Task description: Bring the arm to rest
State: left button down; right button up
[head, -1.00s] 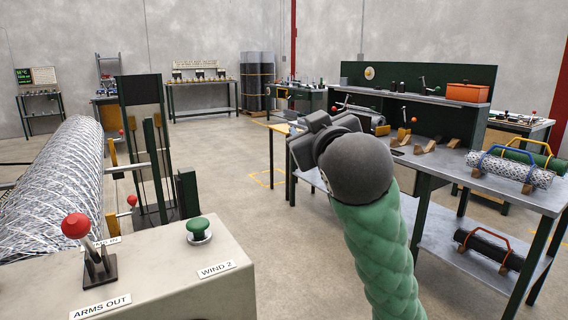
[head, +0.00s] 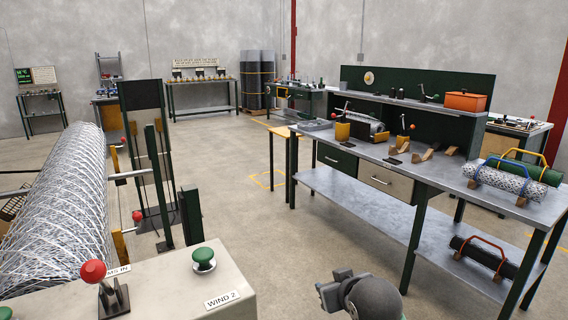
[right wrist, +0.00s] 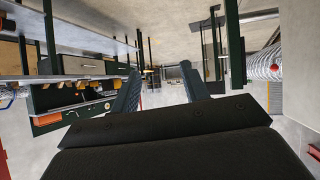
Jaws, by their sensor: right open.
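My right gripper (head: 328,292) is low in the head view, near the bottom edge, in front of the workbench and right of the control box. Its dark rounded wrist shows beside it, and most of the arm is out of frame. In the right wrist view the two fingers (right wrist: 160,92) stand apart with nothing between them. The right gripper is open and empty. My left gripper is not in view.
The control box (head: 180,285) with a red-knobbed lever (head: 95,272) and a green button (head: 204,259) stands at lower left, beside a large mesh roll (head: 65,205). A long metal workbench (head: 400,170) is at right. Bare floor (head: 300,240) lies between.

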jog(key=s+d+f+m+g+p, duration=0.1)
jog(key=s+f+g+p, duration=0.1)
jog(key=s+f, duration=0.45)
jog(key=s+d+f+g+p, duration=0.2)
jog(key=s+f+p, duration=0.1)
jog(key=s+f, duration=0.4)
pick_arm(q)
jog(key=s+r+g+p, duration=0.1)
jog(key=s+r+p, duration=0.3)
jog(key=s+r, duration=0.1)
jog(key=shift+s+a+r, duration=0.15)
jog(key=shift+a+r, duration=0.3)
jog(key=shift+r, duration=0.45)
pick_arm(e)
jog(key=s+f+g, duration=0.2)
jog(key=s+f, duration=0.3)
jog(key=s, duration=0.4)
jog(key=s+f+g, duration=0.2)
jog(key=s+f, duration=0.3)
jog(key=s, duration=0.4)
jog(key=shift+s+a+m+g+h, duration=0.2)
jog(key=shift+m+g+h, duration=0.1)
jog(key=shift+g+h, duration=0.1)
